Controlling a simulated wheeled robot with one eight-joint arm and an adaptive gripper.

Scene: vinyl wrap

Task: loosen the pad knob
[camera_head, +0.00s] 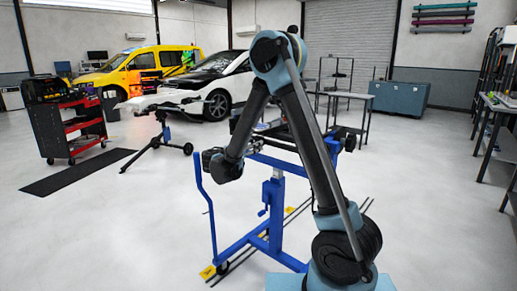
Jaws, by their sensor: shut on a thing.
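A blue wheeled stand (274,195) stands in front of me with a dark assembly on top. My arm reaches over from the right and bends down to its wrist at the left of the stand's top. My gripper (262,145) is small and dark beside the stand's top bar and partly hidden behind the wrist. It is shut on a part there, at the place of the pad knob. The knob itself cannot be made out, and my arm covers part of the stand's top.
A red tool cart (68,128) and a black floor mat (77,172) are at the left. A tripod stand (160,142) holds a white panel. A yellow van (135,68) and a white-and-black car (215,85) are behind. Grey floor is open on the right.

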